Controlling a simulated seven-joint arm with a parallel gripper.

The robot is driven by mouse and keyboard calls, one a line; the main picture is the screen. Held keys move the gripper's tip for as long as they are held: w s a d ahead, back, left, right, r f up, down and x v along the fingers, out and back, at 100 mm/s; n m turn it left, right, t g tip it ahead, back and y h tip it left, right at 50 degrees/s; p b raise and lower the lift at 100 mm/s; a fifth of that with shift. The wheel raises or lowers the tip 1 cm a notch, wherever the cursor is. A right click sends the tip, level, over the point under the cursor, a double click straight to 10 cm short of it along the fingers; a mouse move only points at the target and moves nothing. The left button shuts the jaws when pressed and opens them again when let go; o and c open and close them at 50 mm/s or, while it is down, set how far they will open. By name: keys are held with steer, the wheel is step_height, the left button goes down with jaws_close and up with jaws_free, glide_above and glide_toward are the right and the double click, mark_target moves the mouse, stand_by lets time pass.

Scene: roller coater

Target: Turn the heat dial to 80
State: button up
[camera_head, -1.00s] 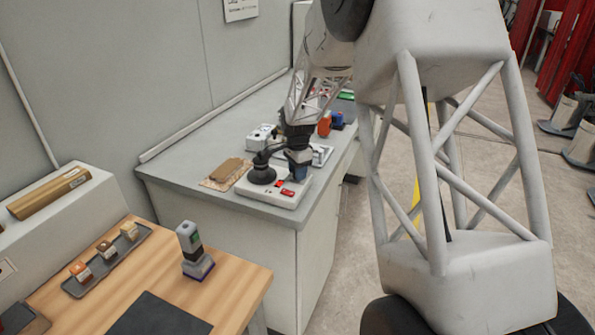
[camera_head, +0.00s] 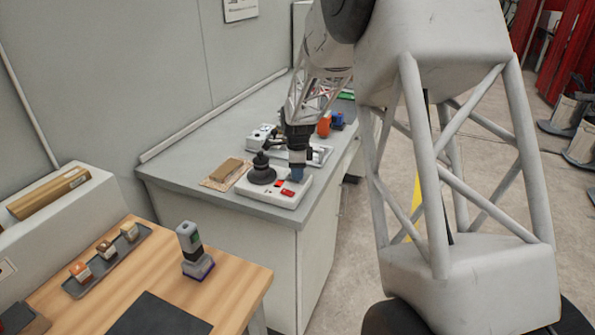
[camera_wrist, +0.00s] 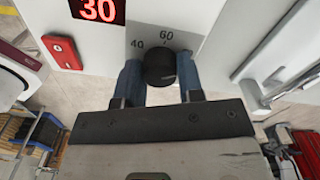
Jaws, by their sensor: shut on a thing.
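The heat dial (camera_wrist: 159,68) is a black round knob on a grey plate with the marks 40 and 60 showing in the wrist view. Any further marks are hidden. My gripper (camera_wrist: 160,82) is shut on the dial, with one blue finger on each side of it. In the head view my gripper (camera_head: 297,172) points down at the white machine (camera_head: 262,196) on the grey bench; the dial is hidden there. A red display (camera_wrist: 98,10) beside the dial reads 30.
A red switch (camera_wrist: 62,51) sits left of the dial. A black round part (camera_head: 262,172) stands on the machine, left of my gripper. A brown block (camera_head: 227,170) lies on a board to the left, and a white box (camera_head: 262,137) stands behind.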

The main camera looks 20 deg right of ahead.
steer(key=o, duration=0.9)
steer(key=shift+r, duration=0.1)
steer(key=shift+r, duration=3.8)
